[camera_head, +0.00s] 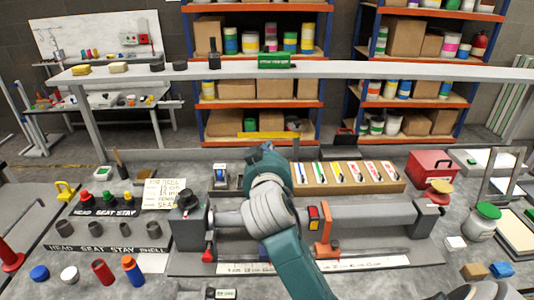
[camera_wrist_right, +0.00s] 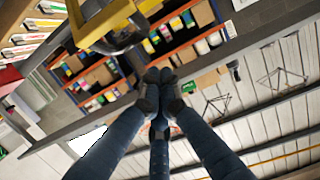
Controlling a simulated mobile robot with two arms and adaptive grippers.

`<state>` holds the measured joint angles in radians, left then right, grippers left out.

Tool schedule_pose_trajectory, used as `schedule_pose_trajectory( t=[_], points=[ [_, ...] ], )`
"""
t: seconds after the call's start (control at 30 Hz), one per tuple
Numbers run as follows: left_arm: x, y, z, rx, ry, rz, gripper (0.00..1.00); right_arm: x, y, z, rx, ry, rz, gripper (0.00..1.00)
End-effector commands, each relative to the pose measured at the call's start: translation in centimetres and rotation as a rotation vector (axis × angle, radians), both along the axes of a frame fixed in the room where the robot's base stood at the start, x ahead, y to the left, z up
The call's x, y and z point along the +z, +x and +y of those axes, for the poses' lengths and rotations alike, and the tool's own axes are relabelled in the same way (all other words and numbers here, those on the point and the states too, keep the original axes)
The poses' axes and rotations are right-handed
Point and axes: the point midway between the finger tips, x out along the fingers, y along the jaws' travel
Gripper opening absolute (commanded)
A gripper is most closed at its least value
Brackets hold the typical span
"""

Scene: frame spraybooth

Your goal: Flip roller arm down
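A long grey fixture (camera_head: 375,214) lies across the bench in the head view. The fingers are hard to pick out in the head view. My left gripper is not in view.
A wooden tray of coloured labelled cards (camera_head: 350,187) stands behind the fixture. Knobs and cups (camera_head: 105,229) stand left. A raised grey rail (camera_head: 380,70) crosses behind. A yellow object (camera_wrist_right: 105,22) is close in the wrist view.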

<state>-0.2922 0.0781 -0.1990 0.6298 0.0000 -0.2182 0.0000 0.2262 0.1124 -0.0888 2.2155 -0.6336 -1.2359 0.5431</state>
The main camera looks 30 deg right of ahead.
Motion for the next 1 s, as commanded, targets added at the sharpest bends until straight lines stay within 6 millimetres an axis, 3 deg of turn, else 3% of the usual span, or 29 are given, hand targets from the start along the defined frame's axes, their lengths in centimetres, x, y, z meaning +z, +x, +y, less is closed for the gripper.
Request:
schedule_pose_trajectory(
  t=[0.1, 0.4, 0.63, 1.0],
  points=[
    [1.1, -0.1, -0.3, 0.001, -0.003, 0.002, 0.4, -0.2, 2.0, -1.4, -0.002, -0.003, 0.005, 0.0],
    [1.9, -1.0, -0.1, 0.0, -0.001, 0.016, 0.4, -2.8, -0.6, 0.4, 0.001, -0.001, 0.003, 0.0],
    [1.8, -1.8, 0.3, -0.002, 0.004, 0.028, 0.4, -3.1, -0.8, 0.6, 0.0, -0.001, 0.001, 0.0],
    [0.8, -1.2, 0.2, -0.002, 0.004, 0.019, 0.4, -3.5, -0.5, 0.7, 0.0, -0.009, -0.013, 0.0]
  ],
)
